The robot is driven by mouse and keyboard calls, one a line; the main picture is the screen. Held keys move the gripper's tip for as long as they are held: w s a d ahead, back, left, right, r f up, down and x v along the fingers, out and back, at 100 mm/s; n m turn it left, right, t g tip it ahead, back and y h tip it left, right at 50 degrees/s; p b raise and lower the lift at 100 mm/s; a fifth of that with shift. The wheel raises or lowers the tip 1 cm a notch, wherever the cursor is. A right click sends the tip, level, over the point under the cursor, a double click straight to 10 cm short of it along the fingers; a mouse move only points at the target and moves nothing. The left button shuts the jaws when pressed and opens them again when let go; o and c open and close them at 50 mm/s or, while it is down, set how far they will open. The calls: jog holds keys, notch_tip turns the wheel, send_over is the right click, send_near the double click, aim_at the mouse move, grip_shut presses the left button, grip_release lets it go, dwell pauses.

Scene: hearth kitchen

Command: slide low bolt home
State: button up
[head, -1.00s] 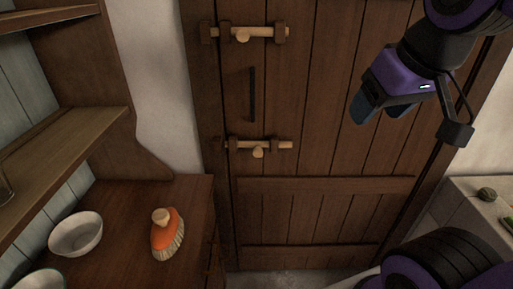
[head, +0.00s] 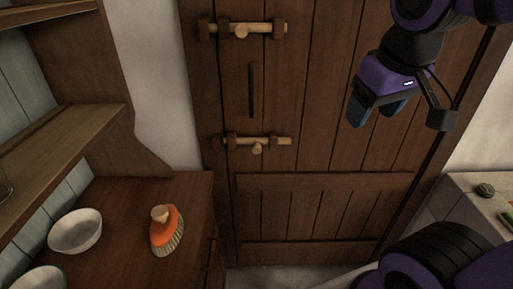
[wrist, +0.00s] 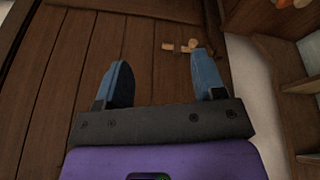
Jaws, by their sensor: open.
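The low bolt (head: 275,141) is a pale wooden bar with a round knob (head: 257,149), lying level in dark brackets on the plank door (head: 320,110). Its left end lies by the bracket near the door's left edge; whether it enters the keeper there is too small to tell. In the wrist view, pale wooden pieces (wrist: 167,46) show beyond the fingertips. My gripper (head: 372,112) is to the right of the low bolt, in front of the door and apart from it. Its blue fingers are spread and empty, as the wrist view also shows (wrist: 160,82).
An upper bolt (head: 265,28) and a dark upright handle (head: 251,90) are above the low bolt. A wooden counter (head: 120,200) at left holds an orange brush (head: 166,232) and white bowls (head: 76,231). A pale ledge (head: 470,205) stands at right.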

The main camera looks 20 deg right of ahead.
jog(key=w+d+f+n+g+h, duration=0.4)
jog(key=w+f+g+h, duration=0.3)
jog(key=f, duration=0.3)
jog(key=n+t+y, duration=0.1)
jog(key=n+t, duration=2.4)
jog(key=n, duration=0.5)
send_near(257, 152)
jog(key=x, duration=1.1)
jog(key=shift+w+r, duration=0.1)
jog(key=shift+w, duration=0.2)
jog(key=shift+d, duration=0.1)
jog(key=shift+c, duration=0.2)
